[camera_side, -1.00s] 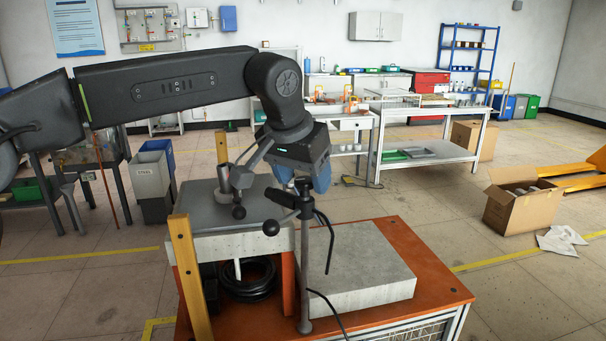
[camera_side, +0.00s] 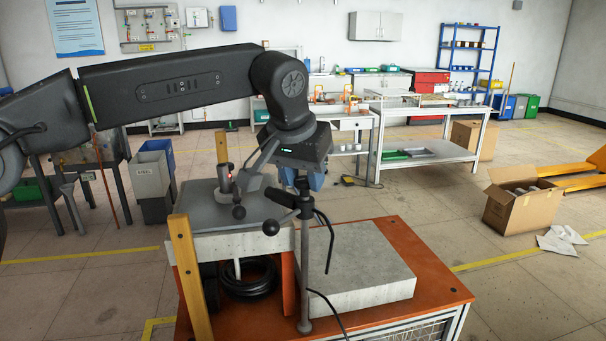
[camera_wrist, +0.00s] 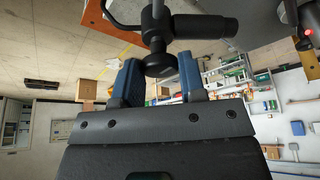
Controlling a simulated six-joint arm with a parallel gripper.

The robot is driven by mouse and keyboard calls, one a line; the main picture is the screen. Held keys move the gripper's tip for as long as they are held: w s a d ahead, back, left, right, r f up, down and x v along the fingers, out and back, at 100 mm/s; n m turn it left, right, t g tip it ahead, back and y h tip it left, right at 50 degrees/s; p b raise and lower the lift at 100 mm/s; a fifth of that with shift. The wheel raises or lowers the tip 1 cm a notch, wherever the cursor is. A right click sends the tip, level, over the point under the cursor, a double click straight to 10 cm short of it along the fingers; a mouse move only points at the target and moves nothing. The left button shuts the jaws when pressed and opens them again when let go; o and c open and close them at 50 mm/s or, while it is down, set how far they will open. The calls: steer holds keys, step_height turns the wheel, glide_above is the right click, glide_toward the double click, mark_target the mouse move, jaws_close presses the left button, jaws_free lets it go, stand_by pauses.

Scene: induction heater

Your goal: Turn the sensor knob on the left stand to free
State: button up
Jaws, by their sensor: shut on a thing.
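The sensor stand (camera_side: 304,262) is a grey post with a black clamp head and a black horizontal handle (camera_side: 281,198). In the wrist view, a round black knob (camera_wrist: 160,66) on this head sits between the two blue fingers of my gripper (camera_wrist: 160,78). My gripper (camera_side: 304,182) is shut on this knob. Whether the knob is turned to free cannot be read.
A grey metal cylinder (camera_side: 225,176) with a lit red light stands on the grey box left of my gripper. Black ball knobs (camera_side: 270,228) on rods are close by. A concrete slab (camera_side: 362,272) lies on the orange table (camera_side: 437,285). A wooden post (camera_side: 188,270) stands front left.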

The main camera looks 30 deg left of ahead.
steer(key=n+y, duration=0.1)
steer(key=n, duration=0.2)
steer(key=n+g+y, duration=0.1)
steer(key=n, duration=0.3)
steer(key=shift+w+d, duration=0.1)
steer(key=shift+d, duration=0.1)
steer(key=n+g, duration=0.1)
steer(key=n, duration=0.2)
steer(key=n+g+y, duration=0.1)
steer(key=n, duration=0.2)
steer(key=shift+w+r+n+y, duration=0.1)
steer(key=shift+n+y, duration=0.2)
steer(key=o, duration=0.9)
